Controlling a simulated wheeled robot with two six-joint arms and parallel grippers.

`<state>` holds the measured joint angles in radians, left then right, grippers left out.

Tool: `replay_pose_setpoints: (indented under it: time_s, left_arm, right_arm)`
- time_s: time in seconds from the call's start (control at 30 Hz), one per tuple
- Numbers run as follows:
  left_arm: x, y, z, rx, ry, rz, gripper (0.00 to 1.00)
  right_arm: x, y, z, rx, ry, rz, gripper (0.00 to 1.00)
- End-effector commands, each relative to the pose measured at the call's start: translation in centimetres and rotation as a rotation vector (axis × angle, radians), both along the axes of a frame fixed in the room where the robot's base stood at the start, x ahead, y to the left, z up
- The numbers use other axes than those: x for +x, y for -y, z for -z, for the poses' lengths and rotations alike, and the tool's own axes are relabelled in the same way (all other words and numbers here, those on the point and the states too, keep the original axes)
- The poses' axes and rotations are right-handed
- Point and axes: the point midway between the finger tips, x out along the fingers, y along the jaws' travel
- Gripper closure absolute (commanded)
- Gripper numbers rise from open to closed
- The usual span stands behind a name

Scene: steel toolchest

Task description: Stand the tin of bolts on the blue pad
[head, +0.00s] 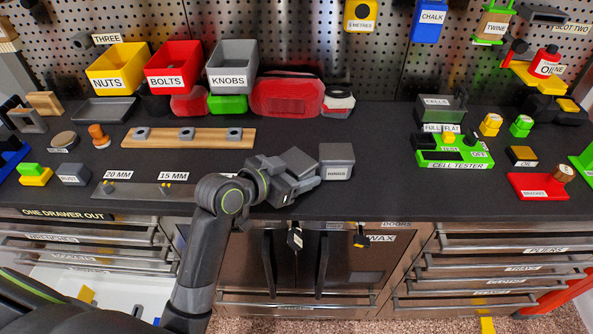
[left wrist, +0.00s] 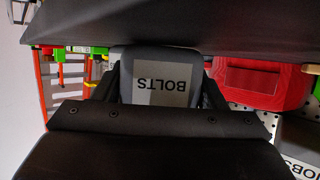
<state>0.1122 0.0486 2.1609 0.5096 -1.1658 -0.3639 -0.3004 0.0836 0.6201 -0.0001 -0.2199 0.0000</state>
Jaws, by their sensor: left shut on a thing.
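The tin of bolts is a grey box (head: 337,153) with a pale label. My left gripper (head: 318,168) reaches in from the left and is shut on the tin. The tin looks upright; I cannot tell whether its base touches the bench. I cannot clearly make out a blue pad. My right gripper is not in view.
Bins for nuts (head: 118,68), bolts (head: 173,67) and knobs (head: 232,67) stand at the back, beside a red case (head: 287,97). A wooden strip (head: 188,139) lies left of the gripper. A green cell tester (head: 455,155) stands right.

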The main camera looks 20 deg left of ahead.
Motion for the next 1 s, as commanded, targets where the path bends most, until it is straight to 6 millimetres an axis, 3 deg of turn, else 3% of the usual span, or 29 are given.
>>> replay_pose_setpoints:
  time_s: [0.23,0.27,0.4,0.77,1.0]
  left_arm:
    - [0.0,0.0,0.3,-0.001,0.002,0.0,0.66]
    - [0.0,0.0,0.3,0.0,0.0,0.0,0.31]
    - [0.0,0.0,0.2,0.0,0.0,0.0,0.13]
    - [-0.1,-0.1,-0.2,0.002,0.001,0.0,0.13]
    - [-2.9,-1.7,-1.4,0.007,0.003,0.0,0.13]
  right_arm:
    - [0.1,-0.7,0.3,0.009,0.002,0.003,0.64]
    - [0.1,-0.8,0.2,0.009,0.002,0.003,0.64]
    - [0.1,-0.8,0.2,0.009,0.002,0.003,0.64]
    - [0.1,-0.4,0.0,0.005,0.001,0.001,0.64]
    - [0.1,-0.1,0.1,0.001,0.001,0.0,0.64]
